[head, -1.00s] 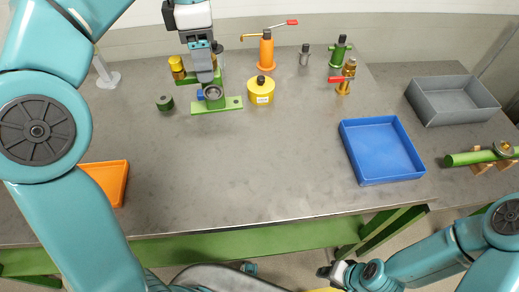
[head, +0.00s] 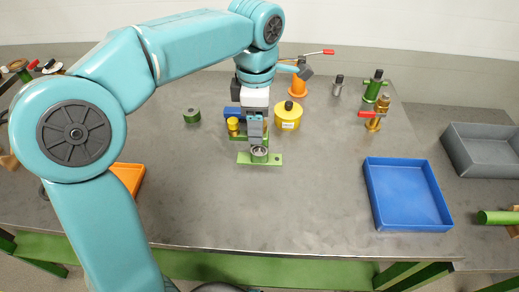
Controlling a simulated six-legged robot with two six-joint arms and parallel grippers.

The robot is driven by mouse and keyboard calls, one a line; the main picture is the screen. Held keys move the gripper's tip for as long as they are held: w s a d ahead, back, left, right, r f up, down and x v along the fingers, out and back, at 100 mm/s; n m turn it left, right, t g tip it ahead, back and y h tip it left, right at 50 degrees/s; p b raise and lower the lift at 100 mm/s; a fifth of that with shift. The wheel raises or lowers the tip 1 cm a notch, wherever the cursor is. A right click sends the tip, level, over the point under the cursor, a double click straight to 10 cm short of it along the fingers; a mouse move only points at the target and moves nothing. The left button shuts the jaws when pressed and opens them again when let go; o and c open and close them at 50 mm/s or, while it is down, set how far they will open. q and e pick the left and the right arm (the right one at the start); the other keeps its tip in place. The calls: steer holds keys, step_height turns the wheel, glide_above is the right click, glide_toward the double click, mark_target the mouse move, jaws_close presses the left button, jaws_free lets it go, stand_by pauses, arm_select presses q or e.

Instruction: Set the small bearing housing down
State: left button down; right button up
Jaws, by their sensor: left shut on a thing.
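The small bearing housing (head: 272,159) has a green base plate and a round metal bore. It is level, in front of the yellow pot, over the middle of the grey table. My left gripper (head: 257,138) points down from above and is shut on it, hiding its upper part. I cannot tell whether the plate touches the table. A yellow knob (head: 233,125) and a blue part (head: 233,113) show just behind and left of the gripper; I cannot tell what they belong to. My right gripper is out of view.
The yellow pot (head: 288,117) stands close behind the housing, and a short green cylinder (head: 191,116) stands to the left. A blue tray (head: 408,194) is at right, an orange tray (head: 129,178) at left. The table in front of the housing is clear.

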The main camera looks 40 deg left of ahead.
arm_select(q)
step_height(320, 180, down, 7)
steer(key=shift+f+b, duration=0.2)
steer(key=shift+b, duration=0.2)
steer(key=shift+f, duration=0.15)
steer(key=shift+c, duration=1.3)
jaws_free()
steer(key=shift+d, duration=0.1)
